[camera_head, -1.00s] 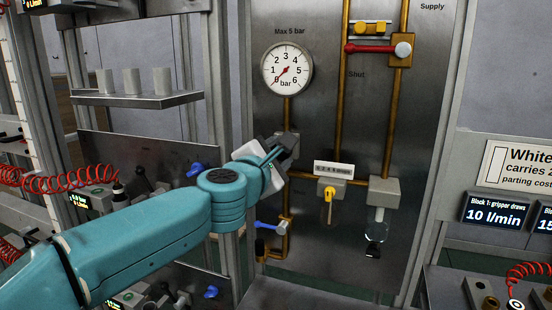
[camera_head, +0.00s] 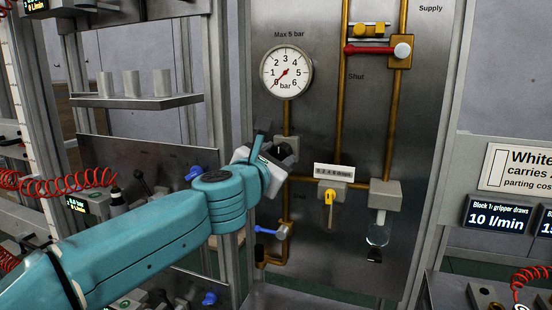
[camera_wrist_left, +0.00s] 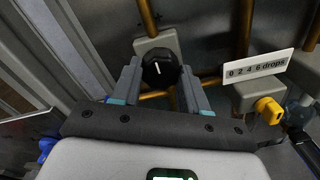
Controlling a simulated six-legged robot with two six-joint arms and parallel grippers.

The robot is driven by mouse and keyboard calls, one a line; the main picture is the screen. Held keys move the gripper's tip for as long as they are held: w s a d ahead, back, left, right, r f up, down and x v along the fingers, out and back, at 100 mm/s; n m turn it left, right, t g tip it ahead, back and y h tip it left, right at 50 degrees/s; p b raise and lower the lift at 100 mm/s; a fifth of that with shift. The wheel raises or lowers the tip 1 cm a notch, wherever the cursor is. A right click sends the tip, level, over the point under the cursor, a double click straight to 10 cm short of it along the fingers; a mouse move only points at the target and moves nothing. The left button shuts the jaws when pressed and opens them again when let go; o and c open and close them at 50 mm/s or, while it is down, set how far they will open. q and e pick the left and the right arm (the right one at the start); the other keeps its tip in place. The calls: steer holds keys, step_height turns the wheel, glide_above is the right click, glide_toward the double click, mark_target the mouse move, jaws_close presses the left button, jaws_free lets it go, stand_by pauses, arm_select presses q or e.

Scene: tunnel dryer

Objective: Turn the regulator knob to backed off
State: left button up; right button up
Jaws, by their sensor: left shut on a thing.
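The regulator knob (camera_wrist_left: 160,68) is black with a white pointer line, on a grey regulator body (camera_wrist_left: 143,45) in the left wrist view. The line points roughly up in that picture. In the head view the knob (camera_head: 281,150) is partly hidden by my gripper. My left gripper (camera_head: 272,150) is at the knob, and in the wrist view its fingers (camera_wrist_left: 160,88) lie on either side of it, shut on it. My right gripper is not in view.
A red-handled valve (camera_head: 370,49) is above right, near the word "Shut". A drop-scale unit with a yellow knob (camera_head: 329,196) and a grey block with a clear bowl (camera_head: 378,235) sit to the right. A blue-handled valve (camera_head: 268,230) is below. Brass pipes run between them.

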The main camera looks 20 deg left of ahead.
arm_select(q)
steer(key=shift+r, duration=0.15)
steer(key=o, duration=1.1)
steer(key=shift+c, duration=0.2)
steer(key=s, duration=1.6)
steer(key=shift+s+a+b, duration=0.15)
steer(key=shift+a+b, duration=0.25)
